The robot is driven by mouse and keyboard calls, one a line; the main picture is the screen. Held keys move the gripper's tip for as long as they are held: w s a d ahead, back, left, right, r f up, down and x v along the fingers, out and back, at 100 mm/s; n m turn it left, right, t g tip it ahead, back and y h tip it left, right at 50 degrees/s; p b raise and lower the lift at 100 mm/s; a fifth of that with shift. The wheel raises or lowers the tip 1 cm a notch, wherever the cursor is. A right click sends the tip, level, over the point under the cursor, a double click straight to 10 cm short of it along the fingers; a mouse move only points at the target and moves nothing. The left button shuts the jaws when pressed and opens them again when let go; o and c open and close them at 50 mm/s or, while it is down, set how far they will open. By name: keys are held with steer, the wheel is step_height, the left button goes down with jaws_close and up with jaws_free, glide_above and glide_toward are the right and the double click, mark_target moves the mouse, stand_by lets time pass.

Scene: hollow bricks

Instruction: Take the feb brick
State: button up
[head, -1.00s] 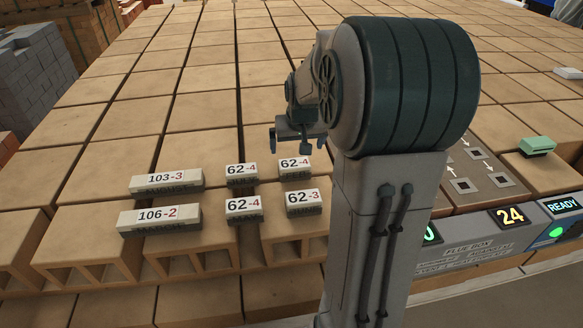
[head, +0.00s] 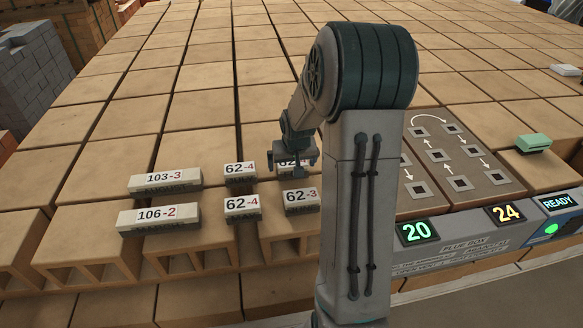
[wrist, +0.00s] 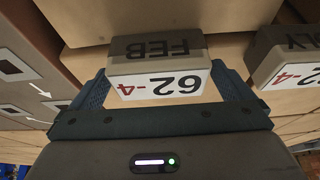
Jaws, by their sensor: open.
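The feb brick is a small grey block with a white top label reading 62-4. In the wrist view the feb brick (wrist: 158,47) shows upside down, with FEB on its dark side. My gripper (wrist: 160,76) is open, one finger at each end of the brick, with no clear grip on it; how far down the fingers reach is hard to tell. In the head view my gripper (head: 293,172) is over the back right brick of the small group and hides most of it.
Close beside it in the wrist view is another 62-4 brick (wrist: 287,62), its side ending in LY. In the head view, bricks labelled 62-3 (head: 301,200), 62-4 (head: 242,207), 103-3 (head: 165,181) and 106-2 (head: 159,217) stand nearby. A panel with arrows (head: 455,160) lies right.

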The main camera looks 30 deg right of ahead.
steer(key=shift+c, duration=0.3)
steer(key=c, duration=1)
steer(key=shift+r, duration=0.1)
steer(key=shift+c, duration=0.6)
